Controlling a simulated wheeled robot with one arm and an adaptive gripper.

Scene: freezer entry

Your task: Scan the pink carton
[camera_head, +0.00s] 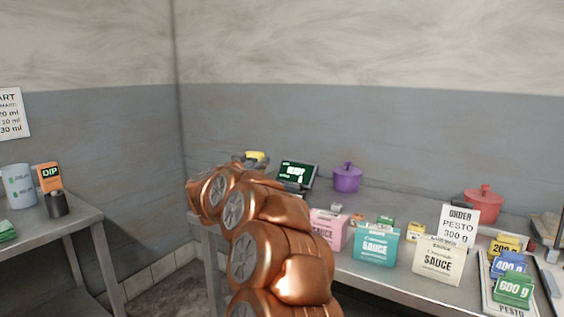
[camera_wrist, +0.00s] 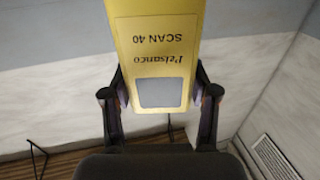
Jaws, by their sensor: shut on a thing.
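The pink carton (camera_head: 327,228), marked as sauce, stands upright on the metal counter, just right of my arm, which hides its left part. My gripper (camera_wrist: 160,100) is shut on a yellow scanner (camera_wrist: 153,52), labelled "SCAN 40", with a grey square on its face. Both fingers press its sides. In the head view the scanner shows as a small yellow shape (camera_head: 256,155) beyond my arm, left of the dark screen, and most of my gripper is hidden. The gripper is apart from the pink carton.
A teal carton (camera_head: 376,245) and a cream carton (camera_head: 438,262) stand right of the pink one. A dark screen (camera_head: 297,174), a purple pot (camera_head: 347,178) and a red pot (camera_head: 484,206) stand behind. An order sign (camera_head: 459,223) and several weight-marked boxes are at right.

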